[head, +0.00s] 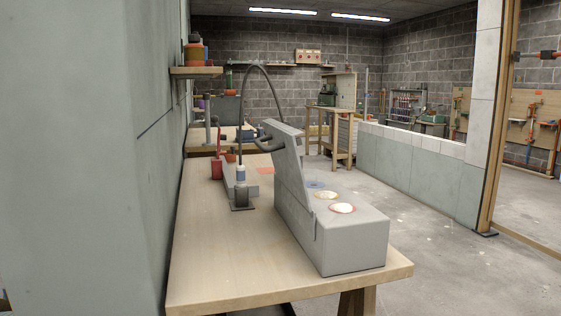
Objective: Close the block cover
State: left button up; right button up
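A grey block (352,246) stands on the wooden bench near its front right corner. Its flat grey cover (291,168) is open and stands steeply tilted along the block's left side. A dark rounded handle (268,144) shows at the cover's upper left. The block's top is exposed, with an orange-rimmed pale round spot (342,208), a yellowish one (326,195) and a bluish one (316,184) in a row. Neither of my grippers is in view.
A red object (217,167) is behind. A green-grey wall borders the left. The bench's front left is clear.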

aim_at(283, 144)
jog(key=k, duration=0.25)
jog(key=k+l, duration=0.1)
jog(key=l, duration=1.25)
jog(key=i+l+z, duration=0.15)
jog(key=l, duration=0.5)
